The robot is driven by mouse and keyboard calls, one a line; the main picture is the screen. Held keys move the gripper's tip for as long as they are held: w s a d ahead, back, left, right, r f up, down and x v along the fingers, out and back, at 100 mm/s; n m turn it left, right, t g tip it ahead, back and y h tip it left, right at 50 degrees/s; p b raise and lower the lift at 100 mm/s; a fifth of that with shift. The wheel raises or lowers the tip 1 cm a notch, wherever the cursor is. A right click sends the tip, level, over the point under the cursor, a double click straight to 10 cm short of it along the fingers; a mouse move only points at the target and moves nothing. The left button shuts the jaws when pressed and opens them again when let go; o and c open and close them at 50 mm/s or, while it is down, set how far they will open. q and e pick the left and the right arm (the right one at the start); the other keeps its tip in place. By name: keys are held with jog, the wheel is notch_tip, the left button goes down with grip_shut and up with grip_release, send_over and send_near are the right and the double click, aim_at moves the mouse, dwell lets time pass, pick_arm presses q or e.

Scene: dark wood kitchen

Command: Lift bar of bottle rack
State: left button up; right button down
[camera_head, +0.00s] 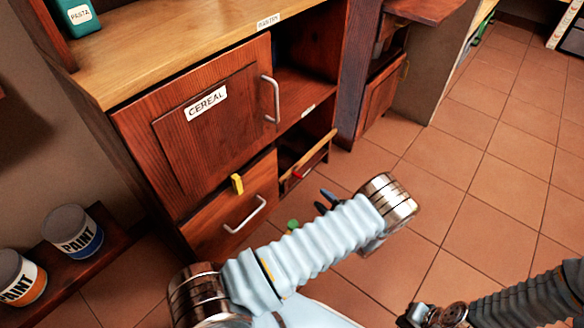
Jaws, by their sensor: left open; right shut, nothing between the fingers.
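The bottle rack is the low open compartment at the right of the wooden cabinet, with a light wooden bar (317,157) slanting across its front. A small red item (300,174) shows just below the bar; I cannot tell what it is. My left arm crosses the lower middle of the view. Its gripper (326,201) shows two dark fingertips, apart and empty, below and to the right of the bar and not touching it. The rest of this gripper is hidden behind my arm. My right arm enters at the lower right; its fingers are out of view.
A cereal door (205,125) with a metal handle is closed, above a closed drawer (225,212) with a yellow clip (237,184). Paint cans (73,232) stand on a low shelf at left. A green item (292,226) is partly hidden by my arm. The tiled floor at right is clear.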

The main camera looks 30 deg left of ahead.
aim_at(300, 176)
pick_arm(q)
jog(key=x, duration=1.4)
jog(key=shift+w+a+r+b, duration=0.1)
jog(key=shift+a+r+b, duration=0.05)
jog(key=shift+a+b, duration=0.2)
grip_shut()
